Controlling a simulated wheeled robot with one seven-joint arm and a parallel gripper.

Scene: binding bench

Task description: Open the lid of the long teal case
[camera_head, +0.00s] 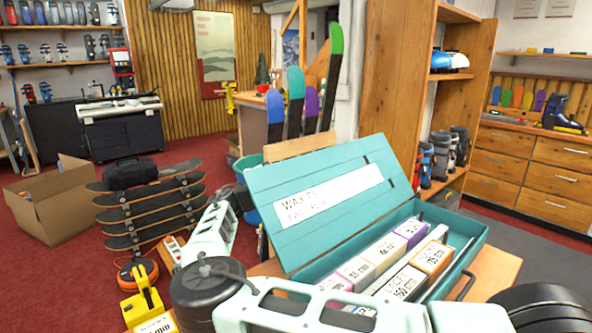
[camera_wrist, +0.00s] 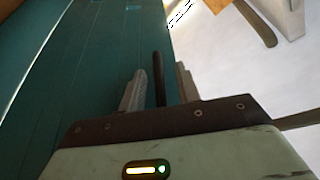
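The long teal case (camera_head: 478,236) sits on a wooden bench, its lid (camera_head: 265,190) raised and tilted back. The lid's inside carries a white label reading "WAX 75", and small boxes show inside the case. In the wrist view a planked teal surface (camera_wrist: 85,75), likely part of the case, fills the left side. My gripper (camera_wrist: 160,85) is beside its edge with its two fingers apart. A dark upright bar (camera_wrist: 158,78) shows between the fingers, with gaps on both sides; I cannot tell whether it touches them. My gripper cannot be made out in the head view.
White, purple and orange boxes (camera_head: 433,257) lie in the case. A dark handle (camera_head: 465,285) shows at its front. Skis (camera_head: 296,100) stand behind the lid. Wooden shelving (camera_head: 395,90) rises behind the case.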

